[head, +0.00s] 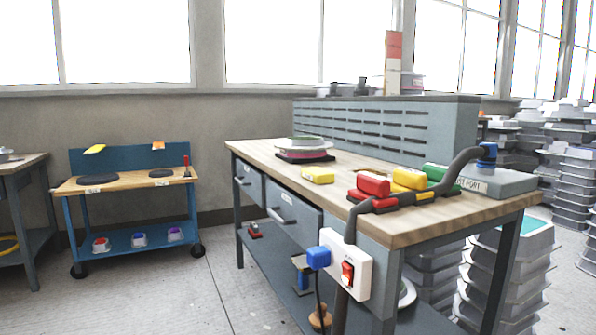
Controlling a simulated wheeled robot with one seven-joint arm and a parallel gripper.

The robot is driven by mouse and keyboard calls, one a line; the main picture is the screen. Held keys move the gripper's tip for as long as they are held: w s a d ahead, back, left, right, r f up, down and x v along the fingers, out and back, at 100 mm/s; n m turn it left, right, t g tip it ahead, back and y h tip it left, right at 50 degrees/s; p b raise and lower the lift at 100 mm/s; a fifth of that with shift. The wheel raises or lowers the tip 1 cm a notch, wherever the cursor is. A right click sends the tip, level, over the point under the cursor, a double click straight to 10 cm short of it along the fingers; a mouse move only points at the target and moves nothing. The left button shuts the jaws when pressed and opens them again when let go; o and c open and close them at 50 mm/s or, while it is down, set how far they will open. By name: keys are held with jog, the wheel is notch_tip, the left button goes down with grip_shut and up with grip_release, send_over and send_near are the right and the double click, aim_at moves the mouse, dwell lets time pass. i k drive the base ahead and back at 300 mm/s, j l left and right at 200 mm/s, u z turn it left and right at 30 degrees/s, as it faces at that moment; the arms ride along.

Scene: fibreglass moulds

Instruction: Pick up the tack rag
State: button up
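No thing in the head view is clearly marked as the tack rag. A yellow, folded-looking block (318,175) lies flat near the front edge of the wooden-topped workbench (240,148), and it could be the rag. Another flat yellow piece (94,149) and a small orange piece (158,145) sit at the blue back panel of the cart on the left; I cannot tell what they are. My gripper is not in view.
Red and yellow blocks (372,184), a dark hose (455,166) and a grey box (497,182) crowd the bench's right end. A stacked round item (305,150) stands behind the yellow block. Moulds (572,190) are piled at right. The floor (190,285) between cart and bench is clear.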

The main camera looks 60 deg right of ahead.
aim_at(315, 175)
jog(key=i+z, duration=0.15)
jog(key=z, duration=0.3)
jog(key=i+z, duration=0.15)
jog(key=z, duration=0.35)
